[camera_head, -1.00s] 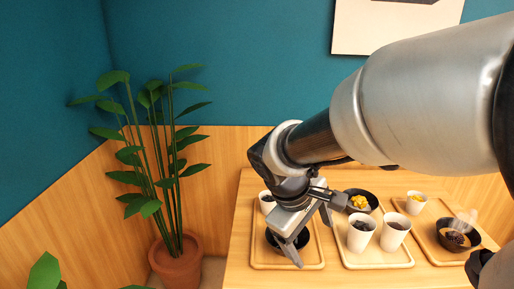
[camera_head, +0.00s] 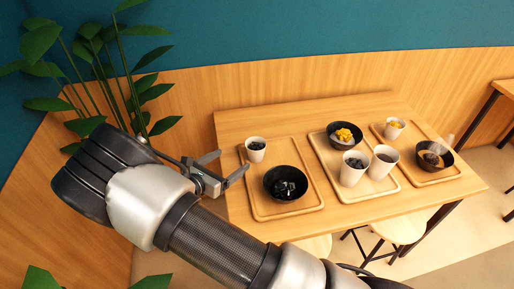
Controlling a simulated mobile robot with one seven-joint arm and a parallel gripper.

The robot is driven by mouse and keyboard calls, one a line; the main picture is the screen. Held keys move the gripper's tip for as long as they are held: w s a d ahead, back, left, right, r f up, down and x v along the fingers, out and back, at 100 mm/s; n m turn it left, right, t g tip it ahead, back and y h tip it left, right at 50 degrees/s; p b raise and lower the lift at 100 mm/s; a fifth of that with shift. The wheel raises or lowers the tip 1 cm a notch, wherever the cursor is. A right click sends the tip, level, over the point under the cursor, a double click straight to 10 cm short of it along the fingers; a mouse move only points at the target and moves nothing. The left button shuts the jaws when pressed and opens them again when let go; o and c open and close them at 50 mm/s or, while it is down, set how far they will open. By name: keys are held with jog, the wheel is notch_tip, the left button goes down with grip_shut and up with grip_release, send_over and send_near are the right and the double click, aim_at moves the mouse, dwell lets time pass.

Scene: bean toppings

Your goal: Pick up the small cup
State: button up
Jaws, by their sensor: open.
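A small white cup (camera_head: 256,155) with dark contents stands upright at the back left of the left tray (camera_head: 262,208). Another small white cup (camera_head: 391,132) with yellowish contents stands on the right tray (camera_head: 381,132). Two larger white cups, one left (camera_head: 350,176) and one right (camera_head: 379,167), stand on the middle tray (camera_head: 386,188). My gripper (camera_head: 236,162) is open and empty, just left of the left tray's small cup in the picture. Its fingers point right towards that cup, with a small gap seen between them. The depth between them is hard to tell.
A black bowl (camera_head: 285,184) with dark contents sits beside the left tray's cup. Another black bowl (camera_head: 342,142) holds yellow food, and a third (camera_head: 434,157) is at the right. A plant (camera_head: 112,75) stands left of the wooden table (camera_head: 235,125). Stools are in front.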

aim_at(248, 149)
jog(key=x, duration=1.1)
jog(key=shift+w+d, duration=0.1)
jog(key=shift+d, duration=0.05)
jog(key=x, duration=0.5)
jog(key=shift+d+f+b, duration=0.15)
jog(key=shift+f+b, duration=0.05)
jog(key=shift+b, duration=0.15)
jog(key=c, duration=1.2)
